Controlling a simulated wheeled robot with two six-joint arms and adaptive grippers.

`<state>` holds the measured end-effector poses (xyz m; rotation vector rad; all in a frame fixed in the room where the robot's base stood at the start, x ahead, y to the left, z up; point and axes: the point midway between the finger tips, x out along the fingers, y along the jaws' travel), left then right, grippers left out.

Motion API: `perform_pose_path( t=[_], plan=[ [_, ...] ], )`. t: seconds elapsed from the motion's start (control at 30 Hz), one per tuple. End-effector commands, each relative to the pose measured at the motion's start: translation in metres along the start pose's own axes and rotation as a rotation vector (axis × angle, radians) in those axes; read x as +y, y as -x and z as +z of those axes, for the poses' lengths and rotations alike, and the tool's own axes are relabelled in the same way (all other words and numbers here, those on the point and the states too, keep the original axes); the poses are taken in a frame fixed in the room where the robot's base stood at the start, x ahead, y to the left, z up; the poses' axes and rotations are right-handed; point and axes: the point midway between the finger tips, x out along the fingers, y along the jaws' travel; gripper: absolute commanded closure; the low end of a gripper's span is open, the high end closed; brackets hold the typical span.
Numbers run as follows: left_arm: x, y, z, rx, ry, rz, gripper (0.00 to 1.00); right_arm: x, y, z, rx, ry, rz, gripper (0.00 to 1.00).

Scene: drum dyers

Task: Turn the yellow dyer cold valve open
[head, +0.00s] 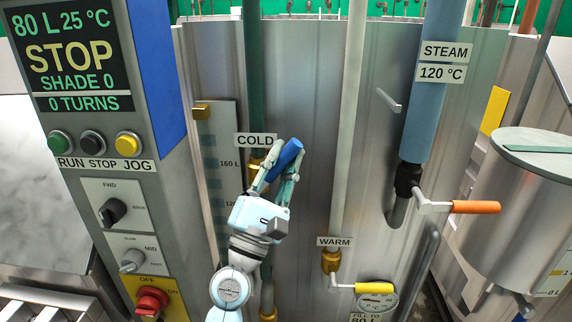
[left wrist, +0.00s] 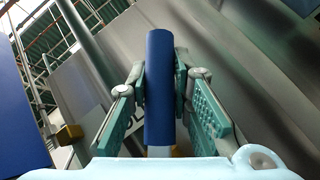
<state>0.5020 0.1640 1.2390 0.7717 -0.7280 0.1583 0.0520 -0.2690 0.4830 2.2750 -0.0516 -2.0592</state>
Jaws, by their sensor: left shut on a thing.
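The cold valve has a blue handle (head: 286,156) on a brass fitting (head: 257,163), below the COLD sign (head: 256,140) on a dark green pipe. The handle points up and to the right, tilted off the pipe's line. My left gripper (head: 277,172) is shut on the blue handle, with a finger on each side. In the left wrist view the blue handle (left wrist: 159,85) stands upright between the pads of my left gripper (left wrist: 160,95). The gripper and arm hide part of the valve. My right gripper is not in view.
A control panel (head: 100,150) stands close on the left, reading STOP, 80 L and 25 °C. The warm valve's yellow handle (head: 369,288) is at lower right. The steam valve's orange handle (head: 475,207) sticks out near a round tank (head: 525,215). The metal drum wall is behind.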

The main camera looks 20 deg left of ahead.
Motion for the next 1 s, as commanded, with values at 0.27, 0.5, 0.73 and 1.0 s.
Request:
perform_pose_path(
  t=[0.27, 0.5, 0.73, 1.0],
  plan=[
    [0.0, 0.0, -0.001, 0.002, 0.006, 0.002, 1.0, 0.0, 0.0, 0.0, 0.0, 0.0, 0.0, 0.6],
    [0.0, 0.0, 0.0, 0.002, 0.004, 0.001, 0.61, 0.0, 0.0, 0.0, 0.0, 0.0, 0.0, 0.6],
    [0.0, 0.0, 0.0, 0.001, 0.003, 0.002, 0.6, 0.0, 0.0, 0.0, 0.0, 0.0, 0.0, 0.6],
    [-0.001, 0.019, -0.001, 0.002, 0.004, 0.0, 0.6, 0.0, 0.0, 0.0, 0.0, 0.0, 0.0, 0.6]
  ],
)
